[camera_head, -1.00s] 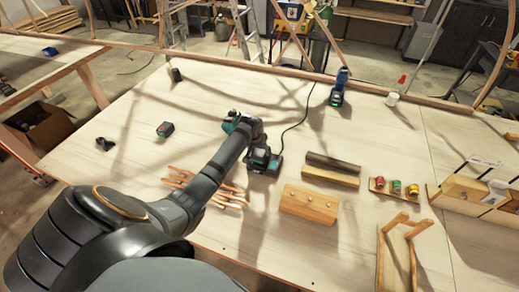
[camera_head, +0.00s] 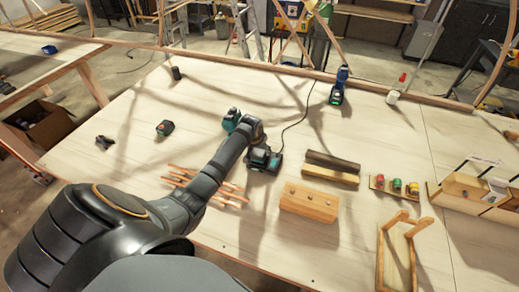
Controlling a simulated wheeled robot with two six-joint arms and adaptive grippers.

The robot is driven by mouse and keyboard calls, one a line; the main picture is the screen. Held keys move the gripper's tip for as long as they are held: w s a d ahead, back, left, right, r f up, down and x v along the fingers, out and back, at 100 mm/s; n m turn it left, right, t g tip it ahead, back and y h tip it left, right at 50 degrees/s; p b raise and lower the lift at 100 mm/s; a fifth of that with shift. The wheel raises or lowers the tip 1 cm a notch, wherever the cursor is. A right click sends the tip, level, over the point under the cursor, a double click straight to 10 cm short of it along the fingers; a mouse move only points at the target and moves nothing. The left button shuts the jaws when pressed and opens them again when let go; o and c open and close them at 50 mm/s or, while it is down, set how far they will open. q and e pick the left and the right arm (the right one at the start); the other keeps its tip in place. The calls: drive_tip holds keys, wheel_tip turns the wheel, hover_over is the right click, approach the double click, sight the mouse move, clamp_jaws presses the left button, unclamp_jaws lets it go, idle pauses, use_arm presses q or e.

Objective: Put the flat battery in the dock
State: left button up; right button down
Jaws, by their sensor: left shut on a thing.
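The black dock (camera_head: 274,164) lies near the middle of the bench, with a black cord running back from it. My left gripper (camera_head: 261,145) reaches down at the dock's near-left side, mostly hidden by my own wrist. It is shut on a dark, teal-trimmed block, apparently the flat battery (camera_head: 257,158), at the dock. I cannot tell whether the battery is seated or just above. A teal tool (camera_head: 231,119) shows just behind my wrist, partly hidden. My right gripper is not in view.
A blue-and-black tool (camera_head: 339,86) stands at the back. Wooden blocks (camera_head: 309,203), a dark-topped bar (camera_head: 331,168) and a rack of coloured pieces (camera_head: 396,186) lie right of the dock. Thin laths (camera_head: 180,180) lie beside my forearm. The left bench is mostly clear.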

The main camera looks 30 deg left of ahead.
use_arm(q)
drive_tip(key=shift+r, duration=0.15)
drive_tip(key=shift+p, duration=0.4)
drive_tip(key=shift+f, duration=0.5)
idle(0.4)
drive_tip(key=o, duration=1.6)
drive_tip(key=shift+c, duration=0.2)
